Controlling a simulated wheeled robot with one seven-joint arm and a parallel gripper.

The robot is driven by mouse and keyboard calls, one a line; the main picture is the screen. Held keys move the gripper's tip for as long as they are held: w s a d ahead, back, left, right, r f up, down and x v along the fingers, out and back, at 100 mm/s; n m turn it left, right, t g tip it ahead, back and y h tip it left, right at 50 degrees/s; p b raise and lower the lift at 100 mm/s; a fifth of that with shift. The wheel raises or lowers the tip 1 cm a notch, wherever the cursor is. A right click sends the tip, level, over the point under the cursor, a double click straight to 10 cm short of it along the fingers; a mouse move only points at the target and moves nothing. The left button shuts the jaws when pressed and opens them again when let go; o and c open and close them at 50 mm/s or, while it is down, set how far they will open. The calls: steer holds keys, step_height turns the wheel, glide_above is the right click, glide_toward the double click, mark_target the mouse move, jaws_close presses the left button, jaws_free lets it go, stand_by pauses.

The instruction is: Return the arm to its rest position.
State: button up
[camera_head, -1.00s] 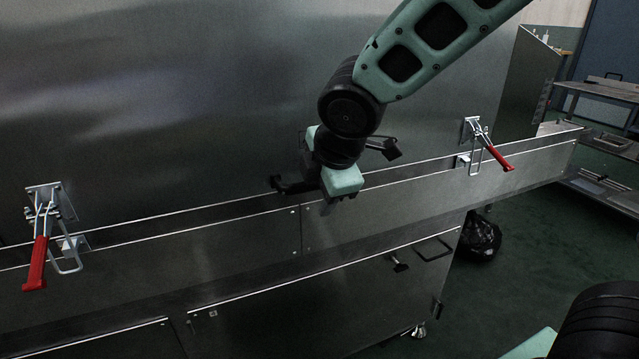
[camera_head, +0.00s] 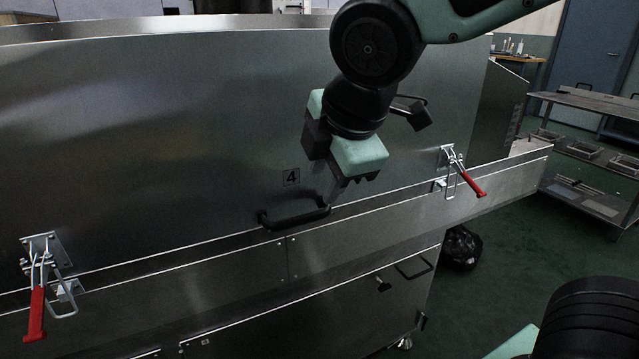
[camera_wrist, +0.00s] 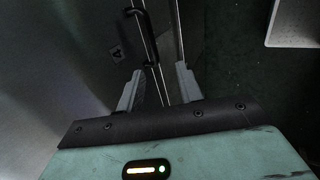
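My gripper (camera_head: 338,192), black with pale green covers, hangs from my arm in front of the steel dryer panel (camera_head: 190,150). It is just above the right end of a black bar handle (camera_head: 295,217) on that panel. In the wrist view the two grey fingers of my gripper (camera_wrist: 158,88) are spread apart with nothing between them. The handle (camera_wrist: 148,30) shows beyond the fingertips there, apart from them.
Red-handled toggle clamps sit at left (camera_head: 37,315) and right (camera_head: 470,182), both hanging down. A metal shelf rack (camera_head: 590,150) stands at far right and a black bag (camera_head: 460,247) lies on the floor. Green floor (camera_head: 500,290) is clear at right.

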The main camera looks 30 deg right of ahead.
steer(key=shift+s+r, duration=0.3)
steer(key=shift+r, duration=0.25)
steer(key=s+a+f+m+g+p, duration=0.1)
steer(key=s+a+f+m+g, duration=0.2)
steer(key=s+f+m, duration=0.3)
steer(key=s+a+f+m+g, duration=0.3)
steer(key=s+f+m, duration=0.1)
steer(key=s+f, duration=0.4)
step_height(320, 180, up, 18)
steer(key=p, duration=1.7)
steer(key=shift+s+a+r+y, duration=0.15)
steer(key=shift+s+y, duration=0.05)
steer(key=shift+y, duration=0.1)
steer(key=shift+a, duration=0.1)
